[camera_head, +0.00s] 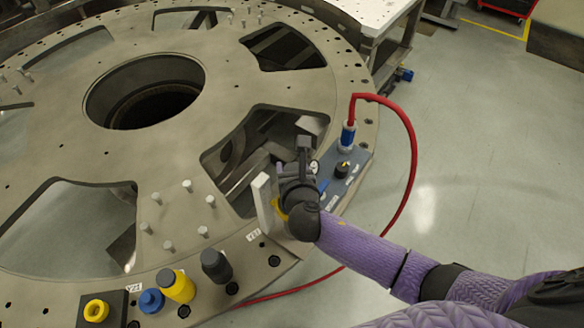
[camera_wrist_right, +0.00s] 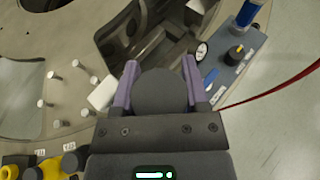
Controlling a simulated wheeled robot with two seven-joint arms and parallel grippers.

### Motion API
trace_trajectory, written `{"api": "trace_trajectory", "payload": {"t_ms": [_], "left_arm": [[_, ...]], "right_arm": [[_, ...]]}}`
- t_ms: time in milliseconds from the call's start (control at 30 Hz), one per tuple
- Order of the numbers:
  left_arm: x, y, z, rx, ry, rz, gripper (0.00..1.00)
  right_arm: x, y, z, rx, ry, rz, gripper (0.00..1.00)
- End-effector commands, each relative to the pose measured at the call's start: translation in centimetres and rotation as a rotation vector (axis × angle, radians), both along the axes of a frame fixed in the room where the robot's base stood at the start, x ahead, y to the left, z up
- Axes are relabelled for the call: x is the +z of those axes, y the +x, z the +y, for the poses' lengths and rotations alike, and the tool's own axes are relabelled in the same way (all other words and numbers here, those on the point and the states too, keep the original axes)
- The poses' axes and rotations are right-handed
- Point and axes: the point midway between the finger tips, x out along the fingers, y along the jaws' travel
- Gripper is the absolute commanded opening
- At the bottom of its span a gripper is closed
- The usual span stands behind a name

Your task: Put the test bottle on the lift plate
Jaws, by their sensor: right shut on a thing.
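My right gripper (camera_head: 297,172) is over the near right rim of the turret plate (camera_head: 60,142), next to a cut-out. In the right wrist view its two purple fingers (camera_wrist_right: 160,77) stand on either side of a dark grey, round-ended thing (camera_wrist_right: 163,92), shut on it. I cannot tell for sure that this is the test bottle; its lower part is hidden. A dark bottle-like cylinder (camera_head: 216,266) stands on the near rim. No plate is clearly marked as the lift plate. A pale upright block (camera_head: 262,203) is just left of the gripper. My left gripper is not in view.
A blue-grey panel (camera_head: 352,168) with a black knob, a gauge and a red hose (camera_head: 413,150) is right of the gripper. Yellow (camera_head: 177,287) and blue (camera_head: 151,301) cylinders stand at the near rim. Several pegs (camera_head: 186,185) rise from the plate. Open floor lies at right.

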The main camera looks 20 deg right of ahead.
Motion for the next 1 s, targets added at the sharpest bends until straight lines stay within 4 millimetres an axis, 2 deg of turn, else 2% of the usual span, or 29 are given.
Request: {"api": "trace_trajectory", "payload": {"t_ms": [133, 167, 300, 667, 767, 1000], "left_arm": [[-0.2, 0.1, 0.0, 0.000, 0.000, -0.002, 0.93], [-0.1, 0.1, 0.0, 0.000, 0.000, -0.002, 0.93], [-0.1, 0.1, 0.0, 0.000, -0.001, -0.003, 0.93], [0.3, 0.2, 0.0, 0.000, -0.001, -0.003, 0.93], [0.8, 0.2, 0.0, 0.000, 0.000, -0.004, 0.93], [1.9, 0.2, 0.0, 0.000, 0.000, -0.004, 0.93]], "right_arm": [[-0.3, 0.0, 0.0, 0.000, 0.000, -0.002, 0.00], [-0.3, 0.0, 0.0, -0.001, 0.000, 0.000, 0.64], [-0.2, 0.0, 0.0, -0.001, 0.000, 0.000, 0.93], [0.3, -0.3, 0.0, -0.001, -0.001, 0.000, 0.93], [1.0, -2.0, 0.2, 0.001, -0.002, 0.001, 0.93], [3.4, -7.7, 0.9, 0.001, 0.001, 0.002, 0.93]]}}
